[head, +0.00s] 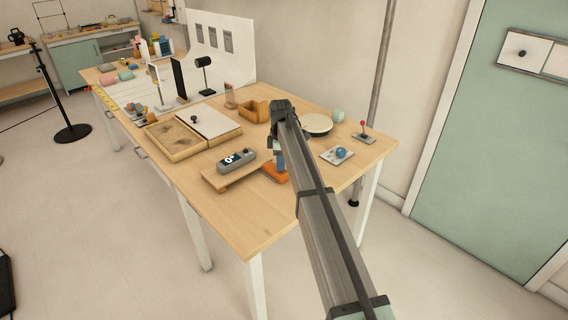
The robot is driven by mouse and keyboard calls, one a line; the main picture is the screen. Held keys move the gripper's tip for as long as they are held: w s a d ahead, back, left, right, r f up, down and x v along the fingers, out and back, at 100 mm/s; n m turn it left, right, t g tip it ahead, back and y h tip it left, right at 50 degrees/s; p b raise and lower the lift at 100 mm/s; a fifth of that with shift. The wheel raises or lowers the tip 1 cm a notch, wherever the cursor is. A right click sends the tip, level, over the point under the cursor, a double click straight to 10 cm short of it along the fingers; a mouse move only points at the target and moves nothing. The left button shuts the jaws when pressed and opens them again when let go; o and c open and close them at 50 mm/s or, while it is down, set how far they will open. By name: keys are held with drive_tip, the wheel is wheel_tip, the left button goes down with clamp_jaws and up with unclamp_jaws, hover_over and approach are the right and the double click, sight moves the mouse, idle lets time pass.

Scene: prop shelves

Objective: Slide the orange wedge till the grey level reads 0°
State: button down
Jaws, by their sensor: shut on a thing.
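The grey level (248,158) lies on a wooden plank (216,182) near the table's front edge. Its small dark display seems to read 0°, though the figure is tiny. The orange wedge (275,174) is at the right end of the plank, on the table. My gripper (279,150) points down just above the wedge and is shut on it; a blue part shows between gripper and wedge. My arm hides the far side of the wedge, and the exact contact between wedge and plank is too small to tell.
Behind the level are a shallow wooden tray (160,151) and a white-lidded box (234,134). A wooden bin (252,113) stands farther back. The front table corner is clear.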

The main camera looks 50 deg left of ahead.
drive_tip(key=c, duration=0.8)
unclamp_jaws()
drive_tip(key=shift+r, duration=0.15)
wheel_tip(320, 180, up, 14)
drive_tip(key=shift+f, duration=0.25)
